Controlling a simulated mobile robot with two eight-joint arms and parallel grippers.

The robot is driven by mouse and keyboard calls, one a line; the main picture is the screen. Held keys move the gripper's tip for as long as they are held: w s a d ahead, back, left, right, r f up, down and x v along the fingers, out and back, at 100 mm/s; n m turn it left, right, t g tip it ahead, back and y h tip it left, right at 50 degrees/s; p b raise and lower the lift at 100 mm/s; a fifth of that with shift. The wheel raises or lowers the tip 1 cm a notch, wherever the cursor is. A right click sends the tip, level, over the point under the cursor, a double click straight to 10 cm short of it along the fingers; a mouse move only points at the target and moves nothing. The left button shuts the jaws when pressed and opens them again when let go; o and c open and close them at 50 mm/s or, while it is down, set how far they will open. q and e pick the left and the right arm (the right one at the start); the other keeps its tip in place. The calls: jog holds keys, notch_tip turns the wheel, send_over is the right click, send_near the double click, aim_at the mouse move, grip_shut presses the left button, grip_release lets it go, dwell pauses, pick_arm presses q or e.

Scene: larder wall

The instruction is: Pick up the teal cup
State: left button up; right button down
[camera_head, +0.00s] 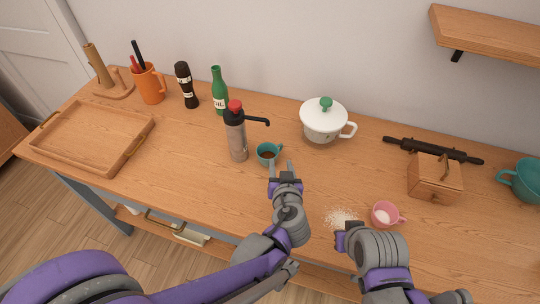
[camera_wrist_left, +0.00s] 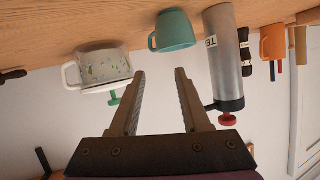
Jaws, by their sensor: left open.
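The small teal cup (camera_head: 262,158) stands upright on the wooden counter with something dark inside and its handle toward the back right. It also shows in the left wrist view (camera_wrist_left: 174,32), where the picture is upside down. My left gripper (camera_head: 281,166) is open and empty, just in front and to the right of the cup. In the left wrist view its fingers (camera_wrist_left: 160,74) are apart with the cup beyond their tips, not between them. My right gripper (camera_head: 341,242) is near the counter's front edge, beside a pink cup; its jaw opening is not clear.
A pump flask (camera_head: 237,142) stands close to the teal cup's left. A white lidded pot (camera_head: 322,122) is behind right. White spilled grains (camera_head: 340,218) and the pink cup (camera_head: 383,216) lie right. A larger teal cup (camera_head: 525,181) stands far right. A tray (camera_head: 60,157) is left.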

aim_at(277, 152)
pick_arm(q)
jog(key=x, duration=0.4)
jog(key=shift+a, duration=0.1)
jog(key=x, duration=0.2)
jog(key=f+x, duration=0.1)
jog(key=x, duration=0.2)
jog(key=shift+w, duration=0.1)
grip_shut()
dwell(1.2)
